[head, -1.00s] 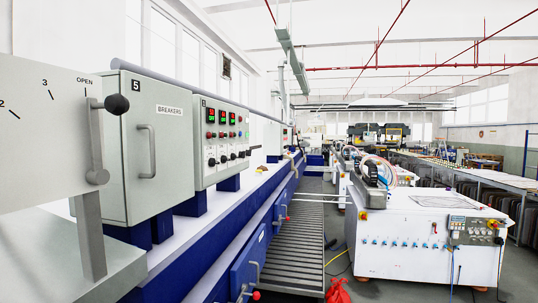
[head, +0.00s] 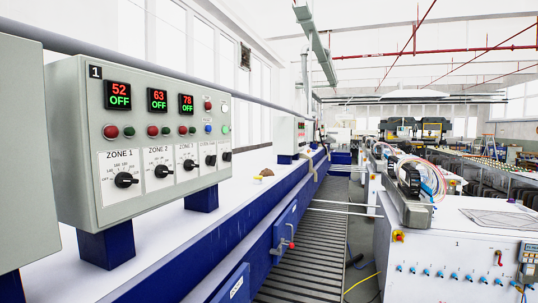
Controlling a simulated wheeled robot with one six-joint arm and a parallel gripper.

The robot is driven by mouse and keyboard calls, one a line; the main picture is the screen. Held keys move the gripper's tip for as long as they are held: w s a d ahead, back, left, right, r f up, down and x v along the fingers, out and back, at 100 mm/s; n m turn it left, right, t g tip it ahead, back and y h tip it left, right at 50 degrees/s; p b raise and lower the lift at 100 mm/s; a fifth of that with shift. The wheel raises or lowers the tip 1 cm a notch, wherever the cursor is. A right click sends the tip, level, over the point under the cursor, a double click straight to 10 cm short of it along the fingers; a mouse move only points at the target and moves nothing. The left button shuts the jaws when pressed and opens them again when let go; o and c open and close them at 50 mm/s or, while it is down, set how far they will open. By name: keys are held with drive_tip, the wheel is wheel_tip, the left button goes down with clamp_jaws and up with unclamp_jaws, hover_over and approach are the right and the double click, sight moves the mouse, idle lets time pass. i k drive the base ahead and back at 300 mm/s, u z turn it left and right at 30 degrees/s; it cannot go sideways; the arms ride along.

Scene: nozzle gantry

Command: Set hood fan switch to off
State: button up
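A grey control panel marked 1 (head: 75,130) stands at the left. It carries three black dials, labelled ZONE 1 (head: 126,180), ZONE 2 (head: 161,171) and ZONE 3 (head: 189,165). To their right are two smaller black knobs, one at the left (head: 210,160) and one at the right (head: 227,156). Their labels are too small to read, so I cannot tell which control is the hood fan switch or how it is set. My gripper is not in view.
Three displays read 52 OFF (head: 118,95), 63 OFF (head: 157,100) and 78 OFF (head: 186,104). Red and green buttons sit below them. A slatted walkway (head: 308,235) runs ahead between the blue-sided bench and a white machine (head: 455,240). A yellow cable (head: 361,283) lies on the floor.

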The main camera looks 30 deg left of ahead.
sight(226, 156)
drive_tip(key=u, duration=0.2)
drive_tip(key=i, duration=1.55)
drive_tip(key=u, duration=1.7)
drive_tip(key=i, duration=1.05)
drive_tip(key=u, duration=0.95)
